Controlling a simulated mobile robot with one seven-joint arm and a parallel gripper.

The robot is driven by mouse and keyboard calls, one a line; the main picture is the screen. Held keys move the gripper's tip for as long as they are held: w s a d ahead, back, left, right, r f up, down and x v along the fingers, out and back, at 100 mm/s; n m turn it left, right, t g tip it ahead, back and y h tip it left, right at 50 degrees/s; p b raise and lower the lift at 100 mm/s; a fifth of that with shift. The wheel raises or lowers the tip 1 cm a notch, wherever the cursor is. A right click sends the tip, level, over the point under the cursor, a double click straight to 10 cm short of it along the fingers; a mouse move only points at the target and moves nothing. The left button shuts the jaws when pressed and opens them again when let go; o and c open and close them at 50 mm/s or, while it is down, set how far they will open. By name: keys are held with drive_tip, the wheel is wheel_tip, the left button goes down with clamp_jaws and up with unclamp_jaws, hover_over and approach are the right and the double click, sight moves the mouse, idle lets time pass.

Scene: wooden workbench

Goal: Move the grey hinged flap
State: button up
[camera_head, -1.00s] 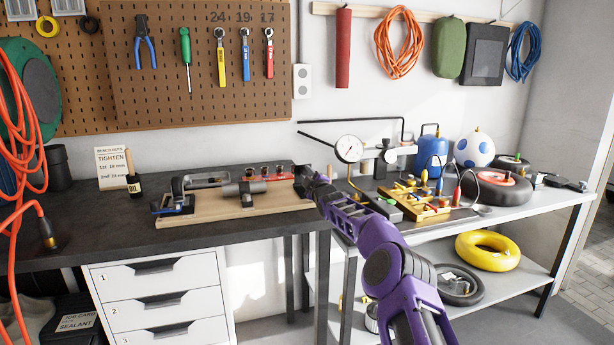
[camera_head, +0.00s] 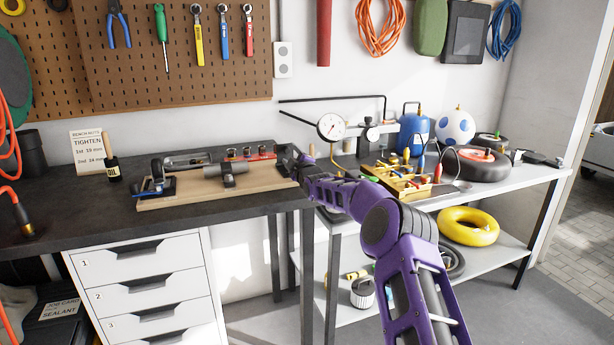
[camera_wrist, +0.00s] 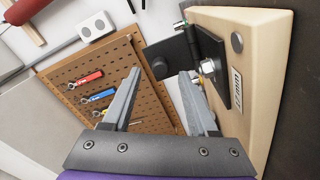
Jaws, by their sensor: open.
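The hinged flap (camera_wrist: 168,58) shows in the wrist view as a dark grey plate standing out from a hinge on a dark mounting plate (camera_wrist: 210,65). The mounting plate is bolted to a pale wooden board (camera_wrist: 255,60). My gripper (camera_wrist: 160,74) is open, its two grey fingers pointing toward the flap. The flap's lower part appears between or just beyond the fingertips; I cannot tell if they touch it. In the head view my gripper (camera_head: 291,160) is at the right end of the wooden board (camera_head: 205,195), where the flap is hard to make out.
A grey side table (camera_head: 500,185) on the right holds a dial gauge (camera_head: 331,127), a tool tray (camera_head: 400,180) and a tyre (camera_head: 475,163).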

drive_tip(key=v, duration=1.5)
drive_tip(key=shift+f, duration=0.1)
